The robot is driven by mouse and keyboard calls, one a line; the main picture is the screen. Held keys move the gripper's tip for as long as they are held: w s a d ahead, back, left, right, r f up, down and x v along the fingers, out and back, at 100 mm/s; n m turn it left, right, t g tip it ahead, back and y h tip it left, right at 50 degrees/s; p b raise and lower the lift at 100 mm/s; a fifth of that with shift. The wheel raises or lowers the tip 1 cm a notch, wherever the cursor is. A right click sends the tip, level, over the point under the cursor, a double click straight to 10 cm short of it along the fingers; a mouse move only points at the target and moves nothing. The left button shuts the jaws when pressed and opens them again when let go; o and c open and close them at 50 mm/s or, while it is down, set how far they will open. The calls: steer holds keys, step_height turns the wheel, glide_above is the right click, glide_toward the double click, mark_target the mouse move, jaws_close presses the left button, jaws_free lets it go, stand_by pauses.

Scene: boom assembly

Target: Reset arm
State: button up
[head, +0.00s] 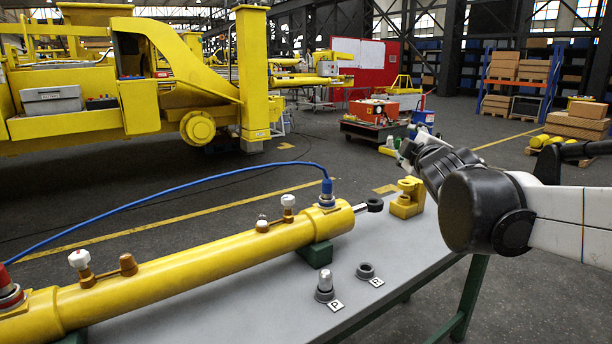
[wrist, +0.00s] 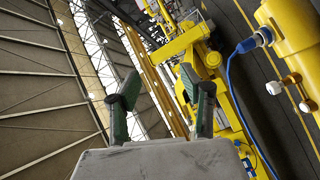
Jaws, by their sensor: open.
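My gripper (head: 405,152) is raised above the far right end of the grey workbench (head: 230,310), beyond the yellow block (head: 407,198). In the wrist view its two dark green fingers stand apart with nothing between them, so my gripper (wrist: 160,80) is open and empty. The arm reaches in from the right of the head view. The yellow boom cylinder (head: 200,255) lies along the bench on green supports. It also shows at the right of the wrist view (wrist: 295,35), with the blue hose plugged into it.
Two small fittings (head: 325,285) (head: 366,271) stand by tags marked P and R. The blue hose (head: 180,185) arcs behind the cylinder. A large yellow machine (head: 130,100) stands behind. The bench's front middle is clear.

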steer(key=s+a+f+m+g, duration=0.1)
steer(key=s+f+m+g, duration=0.4)
steer(key=s+f, duration=0.7)
steer(key=s+a+f+m+g+y+p, duration=0.1)
steer(key=s+f+m+g, duration=0.4)
steer(key=s+f, duration=0.7)
steer(key=s+m, duration=0.2)
steer(key=s, duration=0.6)
steer(key=shift+a+m+g, duration=0.3)
steer(key=shift+m, duration=0.1)
